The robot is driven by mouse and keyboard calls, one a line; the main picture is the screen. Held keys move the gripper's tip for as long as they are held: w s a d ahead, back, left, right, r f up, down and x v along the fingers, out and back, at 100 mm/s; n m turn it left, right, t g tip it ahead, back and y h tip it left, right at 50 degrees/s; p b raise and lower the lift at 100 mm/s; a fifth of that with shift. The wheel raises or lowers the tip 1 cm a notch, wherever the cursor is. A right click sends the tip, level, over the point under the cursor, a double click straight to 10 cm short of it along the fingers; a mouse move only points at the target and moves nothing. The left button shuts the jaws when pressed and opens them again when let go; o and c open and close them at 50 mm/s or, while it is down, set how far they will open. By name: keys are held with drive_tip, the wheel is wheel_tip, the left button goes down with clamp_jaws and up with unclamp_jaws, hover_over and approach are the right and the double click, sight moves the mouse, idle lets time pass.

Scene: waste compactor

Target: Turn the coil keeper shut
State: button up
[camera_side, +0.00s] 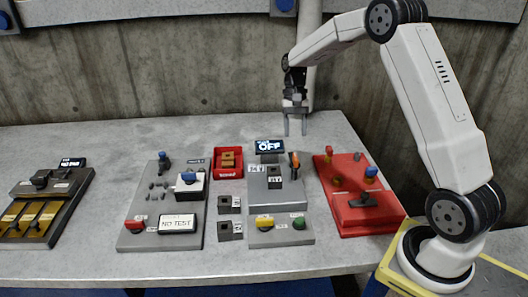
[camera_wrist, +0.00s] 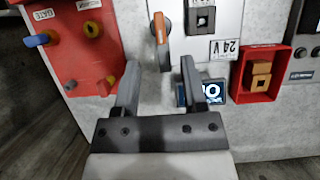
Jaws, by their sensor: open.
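The grey coil panel (camera_side: 258,197) stands in the middle of the table. A black block with a square socket (camera_side: 275,173) sits on it and shows in the wrist view (camera_wrist: 201,19) beside a 24V label. An orange lever (camera_side: 294,160), apparently the coil keeper, stands at the panel's right back edge. In the wrist view the lever (camera_wrist: 158,28) lies beside the block, running along the picture's vertical. My gripper (camera_side: 295,132) is open and empty, above and behind the panel. In the wrist view its fingertips (camera_wrist: 158,72) are spread below the lever, apart from it.
A display (camera_side: 269,146) reading OFF stands at the panel's back. A red tray (camera_side: 239,166) holding orange-brown blocks is to its left. A red panel (camera_side: 335,203) with knobs is close on the right. More control panels stand left. The table behind is clear.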

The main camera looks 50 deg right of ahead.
sight(296, 156)
drive_tip(key=shift+x, duration=3.9)
clamp_jaws()
drive_tip(key=shift+r, duration=0.1)
